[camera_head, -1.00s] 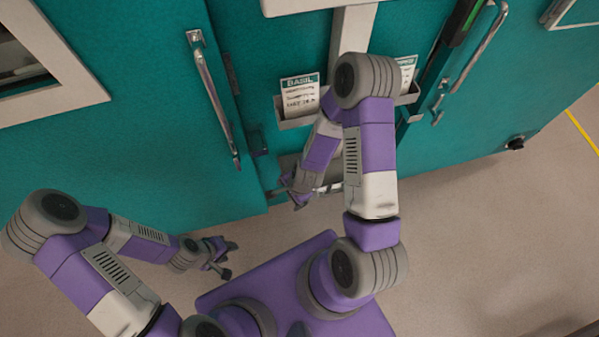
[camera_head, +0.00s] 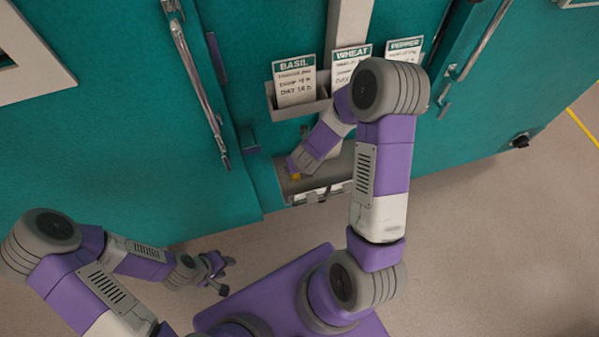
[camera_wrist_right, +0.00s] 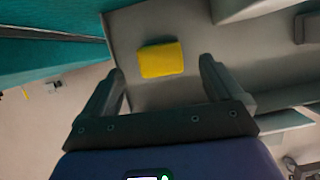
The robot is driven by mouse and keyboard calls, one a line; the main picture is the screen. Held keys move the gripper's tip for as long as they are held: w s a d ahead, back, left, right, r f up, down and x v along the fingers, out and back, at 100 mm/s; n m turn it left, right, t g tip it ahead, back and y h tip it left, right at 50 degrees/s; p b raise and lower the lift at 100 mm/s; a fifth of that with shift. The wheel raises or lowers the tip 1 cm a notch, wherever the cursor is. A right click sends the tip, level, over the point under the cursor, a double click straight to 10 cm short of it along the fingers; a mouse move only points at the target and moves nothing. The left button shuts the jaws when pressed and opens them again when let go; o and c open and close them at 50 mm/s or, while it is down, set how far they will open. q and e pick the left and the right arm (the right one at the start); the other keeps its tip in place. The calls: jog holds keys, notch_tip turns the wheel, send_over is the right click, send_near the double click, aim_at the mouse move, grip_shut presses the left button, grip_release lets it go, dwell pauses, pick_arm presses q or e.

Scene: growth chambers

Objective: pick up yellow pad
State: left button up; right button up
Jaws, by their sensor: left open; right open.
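The yellow pad (camera_wrist_right: 161,59) lies on a grey tray surface (camera_wrist_right: 200,95) in the right wrist view. In the head view only a small yellow bit of the pad (camera_head: 296,177) shows below my right gripper (camera_head: 293,168), over the grey tray (camera_head: 338,167) on the cabinet front. In the wrist view my right gripper (camera_wrist_right: 163,72) is open, its fingers to either side of the pad and nothing between them. I cannot tell whether the fingers touch the tray. My left gripper (camera_head: 222,273) is open and empty at the lower left, away from the cabinet.
Above the tray, a grey rack (camera_head: 300,110) holds cards, BASIL (camera_head: 294,80), WHEAT (camera_head: 348,62) and PEPPER (camera_head: 405,48). Teal chamber doors (camera_head: 110,150) with long metal handles (camera_head: 198,85) stand on both sides. The floor (camera_head: 500,240) at right is clear.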

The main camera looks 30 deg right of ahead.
jog(key=b+x, duration=0.1)
jog(key=x, duration=0.4)
jog(key=shift+b, duration=0.35)
jog(key=c, duration=1.1)
jog(key=shift+o, duration=0.2)
jog(key=shift+r, duration=0.1)
